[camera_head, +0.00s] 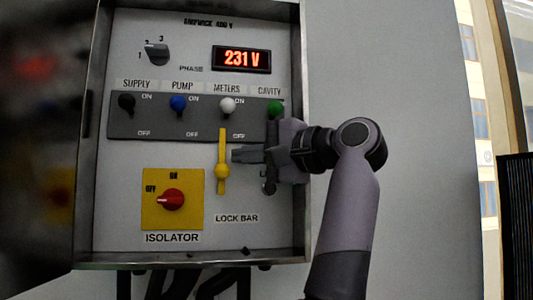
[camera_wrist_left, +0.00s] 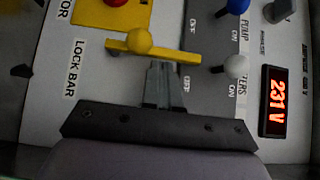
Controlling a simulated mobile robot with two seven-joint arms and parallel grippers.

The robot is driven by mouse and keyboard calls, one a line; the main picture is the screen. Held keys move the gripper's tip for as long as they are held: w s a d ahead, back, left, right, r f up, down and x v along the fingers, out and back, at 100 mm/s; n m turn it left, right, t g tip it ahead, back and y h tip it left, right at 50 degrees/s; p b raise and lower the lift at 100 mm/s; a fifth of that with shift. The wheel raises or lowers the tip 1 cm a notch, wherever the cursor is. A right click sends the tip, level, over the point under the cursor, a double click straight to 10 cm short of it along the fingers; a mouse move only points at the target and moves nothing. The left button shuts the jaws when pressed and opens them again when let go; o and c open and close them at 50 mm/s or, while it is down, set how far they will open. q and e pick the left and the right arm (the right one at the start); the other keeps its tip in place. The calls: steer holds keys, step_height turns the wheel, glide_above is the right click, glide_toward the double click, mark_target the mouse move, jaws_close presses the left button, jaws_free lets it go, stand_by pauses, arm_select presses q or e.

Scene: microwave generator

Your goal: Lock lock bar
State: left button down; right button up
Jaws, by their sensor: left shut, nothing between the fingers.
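The yellow lock bar (camera_head: 222,145) stands upright on the panel, with its round yellow knob (camera_head: 222,171) below the middle of the bar. It also shows in the left wrist view, lying across the picture (camera_wrist_left: 175,53). My left gripper (camera_head: 234,155) is shut and empty, its fingertips just right of the bar, slightly above the knob. In the left wrist view its fingers (camera_wrist_left: 160,68) point at the bar beside the knob; whether they touch it I cannot tell. My right gripper is not in view.
The red isolator knob (camera_head: 171,199) has its white mark toward OFF. Black, blue, white and green (camera_head: 274,107) switch knobs sit at the ON side above. The display (camera_head: 241,59) reads 231 V. A metal cabinet rim (camera_head: 300,225) surrounds the panel; my gripper partly covers the cavity column.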

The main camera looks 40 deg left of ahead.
arm_select(q)
steer(key=shift+a, duration=0.45)
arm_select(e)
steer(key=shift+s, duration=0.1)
